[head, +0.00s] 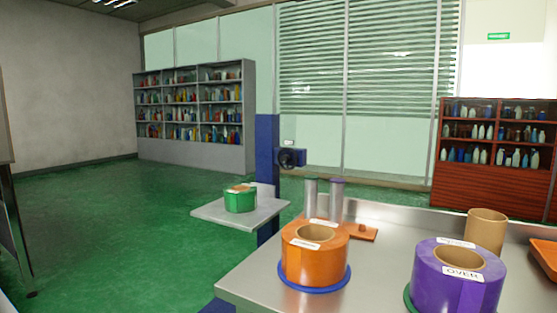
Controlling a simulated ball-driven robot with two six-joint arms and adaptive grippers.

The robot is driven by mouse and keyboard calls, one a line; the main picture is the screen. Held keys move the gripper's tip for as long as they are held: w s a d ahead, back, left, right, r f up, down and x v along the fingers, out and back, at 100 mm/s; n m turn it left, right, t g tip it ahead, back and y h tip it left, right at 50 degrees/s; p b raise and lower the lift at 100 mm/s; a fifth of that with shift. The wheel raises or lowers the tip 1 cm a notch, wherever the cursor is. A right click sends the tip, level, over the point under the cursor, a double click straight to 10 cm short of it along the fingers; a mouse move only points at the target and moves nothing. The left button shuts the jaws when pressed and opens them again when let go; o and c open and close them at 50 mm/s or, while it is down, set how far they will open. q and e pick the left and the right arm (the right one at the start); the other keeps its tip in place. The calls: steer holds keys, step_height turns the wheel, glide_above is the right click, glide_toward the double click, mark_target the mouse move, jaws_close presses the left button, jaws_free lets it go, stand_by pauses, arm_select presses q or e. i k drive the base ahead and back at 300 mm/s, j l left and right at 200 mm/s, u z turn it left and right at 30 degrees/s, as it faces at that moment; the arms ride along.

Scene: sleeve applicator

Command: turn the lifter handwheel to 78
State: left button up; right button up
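The lifter is a blue upright column (267,145) behind the bench's left end. A dark handwheel (298,157) sits on the right side of the column, seen at an angle. A small white plate (289,142) is just above it; any number on it is too small to read. The lifter's pale platform (215,213) reaches out to the left and carries a green roll (240,202) with a label on top. Neither of my grippers is in view.
A metal bench (380,275) fills the front right. It holds an orange roll (310,268), a purple roll (440,285) marked OVER, clear tubes (336,200), a cardboard core (487,228) and an orange tray (548,255). Green floor (110,235) is open at left.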

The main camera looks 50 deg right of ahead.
mark_target(284, 159)
steer(key=l+z, duration=0.1)
steer(key=z, duration=1.55)
steer(key=i+j+z, duration=0.1)
steer(key=j, duration=0.45)
steer(key=i+j+z, duration=0.1)
steer(key=j, duration=0.45)
steer(key=i+j+z, duration=0.1)
steer(key=j, duration=0.5)
steer(key=i+j, duration=0.2)
steer(key=j, duration=0.4)
steer(key=j+z, duration=0.15)
steer(key=j, duration=0.4)
steer(key=i, duration=0.05)
